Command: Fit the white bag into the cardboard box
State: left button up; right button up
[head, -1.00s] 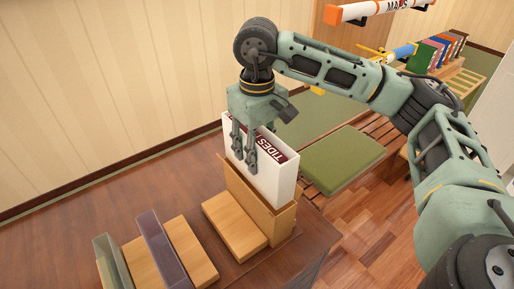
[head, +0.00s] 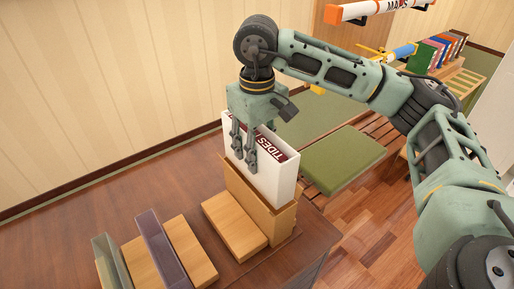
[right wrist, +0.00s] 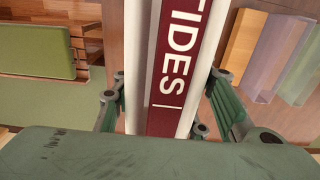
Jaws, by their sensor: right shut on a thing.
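I see no bag. A white, book-like slab (head: 274,181) with a dark red band lettered "TIDES" stands upright in a tan, open-topped holder (head: 284,224), which could be the cardboard box. Its lower part is hidden behind the holder's walls. My right gripper (head: 244,160) comes down from above and is shut on the slab's upper part. In the right wrist view the slab's spine (right wrist: 174,65) lies between my fingers. My left gripper is in neither view.
The holder stands near the right edge of a dark wooden table (head: 190,195). A wooden block (head: 233,226) is beside it. A purple upright panel (head: 162,248) and a grey-green one (head: 110,262) stand at the front left. A green cushioned bench (head: 343,158) is beyond the table.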

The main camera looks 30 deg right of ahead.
jog(key=shift+b, duration=0.5)
dwell(0.8)
jog(key=shift+f+b, duration=3.15)
jog(key=shift+f, duration=0.3)
jog(key=shift+r, duration=0.15)
jog(key=shift+r+p, duration=1.75)
jog(key=shift+r, duration=1.3)
jog(key=shift+b, duration=0.35)
